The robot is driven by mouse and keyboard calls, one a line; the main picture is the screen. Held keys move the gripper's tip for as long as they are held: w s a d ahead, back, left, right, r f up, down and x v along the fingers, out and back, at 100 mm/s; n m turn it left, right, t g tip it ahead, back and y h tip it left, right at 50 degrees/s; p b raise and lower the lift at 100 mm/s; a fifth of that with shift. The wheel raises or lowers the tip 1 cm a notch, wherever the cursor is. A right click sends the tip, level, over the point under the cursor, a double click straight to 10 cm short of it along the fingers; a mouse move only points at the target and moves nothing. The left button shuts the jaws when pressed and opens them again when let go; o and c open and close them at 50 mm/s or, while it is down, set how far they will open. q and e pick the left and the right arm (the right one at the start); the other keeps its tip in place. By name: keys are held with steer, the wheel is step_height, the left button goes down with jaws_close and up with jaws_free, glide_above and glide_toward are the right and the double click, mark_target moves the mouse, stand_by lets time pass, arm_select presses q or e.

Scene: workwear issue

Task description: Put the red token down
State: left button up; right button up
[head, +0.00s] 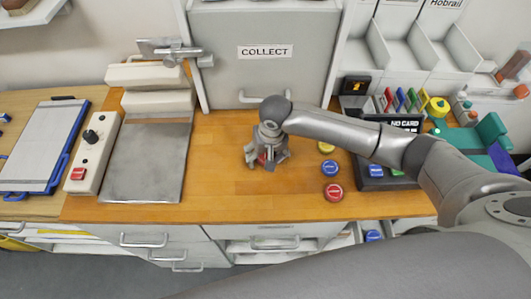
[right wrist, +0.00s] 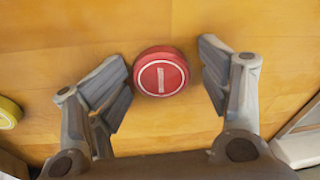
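A red token (right wrist: 160,72) with a white ring and bar lies face up on the wooden counter (head: 225,160). In the right wrist view it sits between the two fingertips of my right gripper (right wrist: 168,75), with a gap on each side. In the head view my right gripper (head: 267,158) points down at the counter below the COLLECT hatch and mostly hides this token; only a bit of red (head: 262,157) shows. My right gripper is open. My left gripper is out of view.
Another red token (head: 333,192), a blue token (head: 330,168) and a yellow token (head: 326,147) lie in a column to the right. The closed grey COLLECT hatch (head: 264,75) stands behind. A grey metal plate (head: 148,160) lies left. A black card unit (head: 376,172) stands right.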

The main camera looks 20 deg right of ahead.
steer(key=shift+s+f, duration=0.2)
steer(key=shift+s, duration=0.15)
step_height(320, 180, up, 14)
steer(key=s+b, duration=0.1)
steer(key=shift+d+f, duration=0.2)
steer(key=shift+d, duration=0.15)
steer(key=shift+s, duration=0.1)
stand_by(0.3)
